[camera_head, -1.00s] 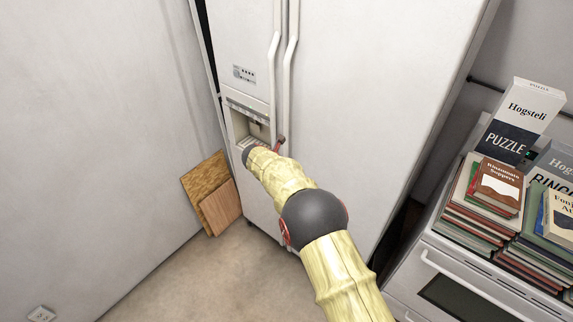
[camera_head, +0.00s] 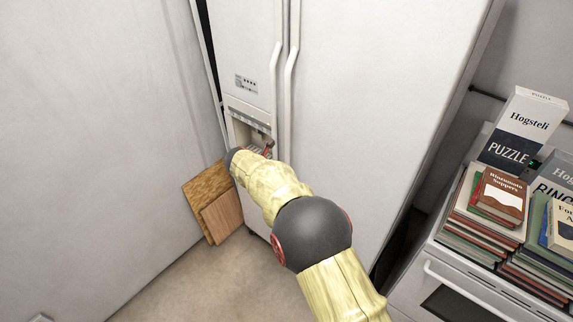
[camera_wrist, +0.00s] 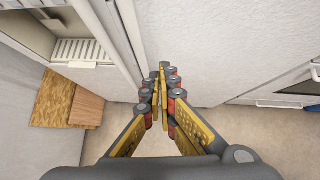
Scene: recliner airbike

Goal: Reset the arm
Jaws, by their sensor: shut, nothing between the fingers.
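My gripper (camera_wrist: 161,90) shows in the wrist view with its two fingers together and nothing between them. It points down in front of the white fridge's (camera_head: 360,90) lower door area, above the floor. In the head view the gripper is mostly hidden behind my own arm, which reaches forward to the fridge front near the dispenser recess (camera_head: 248,128). A small red and dark part of the gripper shows beside the dispenser. I cannot tell whether the gripper touches the fridge.
Wooden boards (camera_head: 214,203) lean at the fridge's left side, by the wall. A white stove (camera_head: 450,285) on the right bears stacks of books (camera_head: 487,215) and a puzzle box (camera_head: 520,130). Two long handles (camera_head: 289,95) run down the fridge doors. Floor (camera_head: 190,275) at lower left is clear.

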